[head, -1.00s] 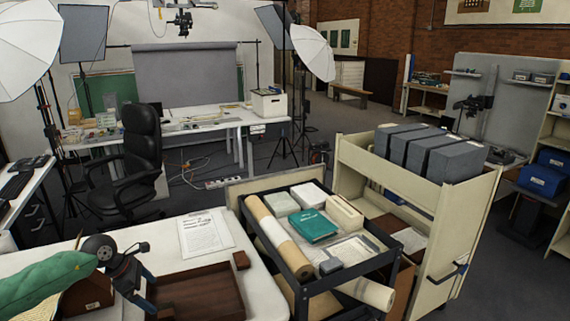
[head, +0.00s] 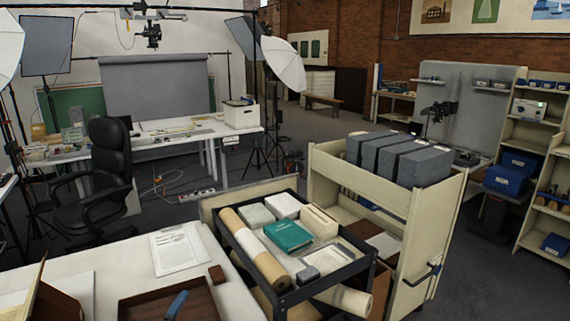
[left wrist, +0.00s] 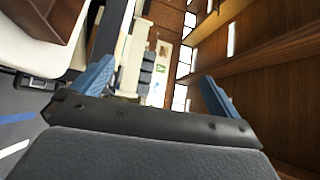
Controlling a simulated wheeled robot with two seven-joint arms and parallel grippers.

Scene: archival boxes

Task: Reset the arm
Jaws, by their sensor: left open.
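My left gripper (left wrist: 157,74) shows in the left wrist view with its two blue fingers wide apart and nothing between them. A blue piece (head: 175,304) shows over the brown wooden tray (head: 140,306) at the bottom of the head view. I cannot tell whether it is a fingertip of mine or a tool. The rest of my left arm is out of the head view. My right gripper is in neither view now.
The white table (head: 215,262) holds the tray, a printed sheet (head: 178,249) and an open brown box (head: 45,303). A black cart (head: 282,299) carries a green book (head: 288,236) and rolled papers. A cream trolley (head: 425,215) with grey boxes (head: 400,158) stands right of it.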

